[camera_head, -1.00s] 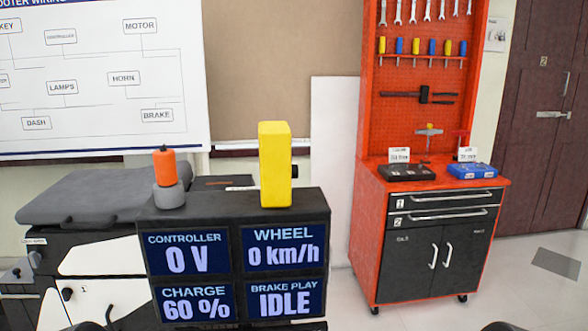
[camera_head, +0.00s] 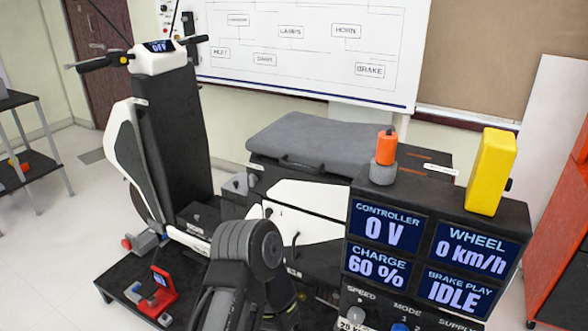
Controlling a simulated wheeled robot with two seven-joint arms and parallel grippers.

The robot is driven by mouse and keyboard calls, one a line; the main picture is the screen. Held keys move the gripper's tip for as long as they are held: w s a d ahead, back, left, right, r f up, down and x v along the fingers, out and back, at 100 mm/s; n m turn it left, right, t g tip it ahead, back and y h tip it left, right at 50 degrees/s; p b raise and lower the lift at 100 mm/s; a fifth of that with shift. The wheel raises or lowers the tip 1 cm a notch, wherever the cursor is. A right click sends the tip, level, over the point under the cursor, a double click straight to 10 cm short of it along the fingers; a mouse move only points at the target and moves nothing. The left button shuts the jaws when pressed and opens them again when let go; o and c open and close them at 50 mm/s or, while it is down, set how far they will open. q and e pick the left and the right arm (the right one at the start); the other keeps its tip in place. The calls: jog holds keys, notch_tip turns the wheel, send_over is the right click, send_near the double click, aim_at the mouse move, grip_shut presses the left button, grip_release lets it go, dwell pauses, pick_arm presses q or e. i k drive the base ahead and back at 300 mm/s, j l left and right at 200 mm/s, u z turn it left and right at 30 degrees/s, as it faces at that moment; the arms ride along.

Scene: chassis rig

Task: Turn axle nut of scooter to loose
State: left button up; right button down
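The scooter (camera_head: 165,125) stands upright at left, with its handlebar and a small display reading OFF at the top. Its white front panel and black column are visible, and its grey seat (camera_head: 320,140) extends toward the middle. I cannot make out the axle nut; the lower rear of the scooter is partly hidden by a dark, ribbed arm link of mine at the bottom middle. Neither gripper's fingers show in this view.
A console (camera_head: 440,250) reads 0 V, 0 km/h, 60 % and IDLE. An orange-topped knob (camera_head: 386,145) and a yellow box (camera_head: 491,172) sit on it. A red fixture (camera_head: 163,292) is on the low black platform. A shelf (camera_head: 30,150) stands at far left; floor between is clear.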

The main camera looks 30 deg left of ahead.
aim_at(336, 294)
jog(key=k+j+u, duration=0.15)
jog(key=u, duration=0.2)
jog(key=k+j+u, duration=0.2)
jog(key=u, duration=0.15)
jog(key=k+j+u, duration=0.2)
jog(key=u, duration=0.15)
